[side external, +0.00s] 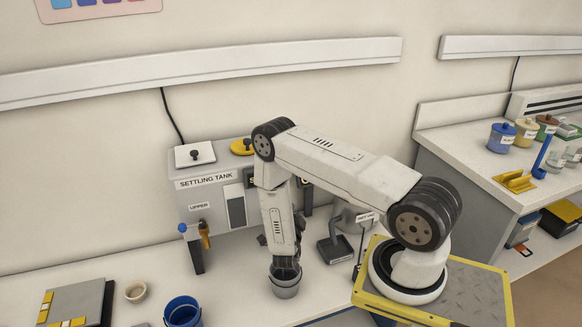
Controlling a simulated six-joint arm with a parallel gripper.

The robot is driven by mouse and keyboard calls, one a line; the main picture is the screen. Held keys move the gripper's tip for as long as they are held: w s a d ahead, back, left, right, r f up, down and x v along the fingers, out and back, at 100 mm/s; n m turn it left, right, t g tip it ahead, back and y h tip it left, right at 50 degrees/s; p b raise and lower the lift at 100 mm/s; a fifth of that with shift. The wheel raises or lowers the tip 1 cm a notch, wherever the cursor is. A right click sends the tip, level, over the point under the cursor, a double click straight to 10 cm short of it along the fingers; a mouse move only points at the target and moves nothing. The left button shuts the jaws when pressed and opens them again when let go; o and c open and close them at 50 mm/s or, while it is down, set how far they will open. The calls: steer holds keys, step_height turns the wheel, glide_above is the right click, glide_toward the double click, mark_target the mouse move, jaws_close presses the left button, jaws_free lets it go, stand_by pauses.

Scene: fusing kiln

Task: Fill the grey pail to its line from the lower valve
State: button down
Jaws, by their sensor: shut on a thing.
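The grey pail (286,287) is upright at the front of the bench, below my wrist. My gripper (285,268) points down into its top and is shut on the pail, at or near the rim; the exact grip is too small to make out. I cannot tell whether the pail touches the bench. Its inside, level and fill line do not show. The settling tank (183,209) stands behind, with a tap (204,236) under the "UPPER" label at its left. The lower valve is not visible; my arm covers the tank's right part.
A dark stand (335,250) is right of my wrist. A side counter (470,150) holds several jars.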

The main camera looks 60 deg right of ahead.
steer(key=shift+w+d+n+t+y, duration=0.25)
steer(key=shift+n+t+y, duration=0.25)
steer(key=shift+t, duration=0.35)
steer(key=shift+w+d+n+t+y, duration=0.15)
steer(key=shift+w+n+t+y, duration=0.15)
steer(key=shift+n+t, duration=0.45)
steer(key=shift+c, duration=1.7)
jaws_free()
steer(key=shift+s+a, duration=0.1)
steer(key=v, duration=0.7)
steer(key=shift+s+a, duration=0.2)
steer(key=shift+a, duration=0.05)
